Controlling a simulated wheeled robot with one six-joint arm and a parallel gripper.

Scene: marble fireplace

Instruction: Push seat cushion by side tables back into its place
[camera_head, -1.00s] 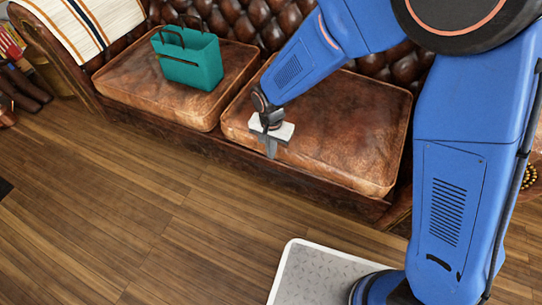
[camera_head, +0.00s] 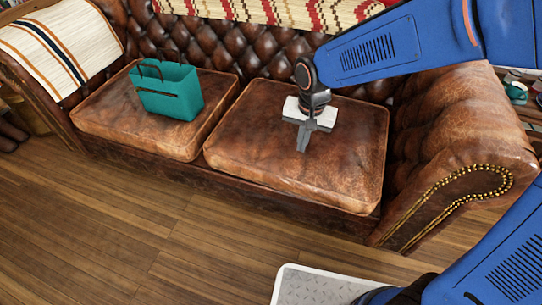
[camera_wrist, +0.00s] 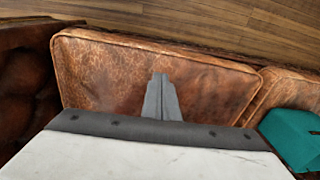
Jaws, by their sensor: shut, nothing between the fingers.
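The right seat cushion (camera_head: 250,140) is brown worn leather and lies flat on the sofa, against the right armrest side. My gripper (camera_head: 303,147) is shut and empty, pointing down over the middle of this cushion. Whether its tips touch the leather I cannot tell. In the wrist view the shut fingers (camera_wrist: 160,82) show over the cushion (camera_wrist: 95,75), with the floor beyond its edge. The gripper's body hides part of the cushion there.
The left cushion (camera_head: 105,115) carries a teal bag (camera_head: 168,92). The tufted backrest (camera_head: 225,48) and studded right armrest (camera_head: 455,150) bound the seat. A striped throw (camera_head: 62,45) covers the left armrest. The wooden floor (camera_head: 130,220) in front is clear.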

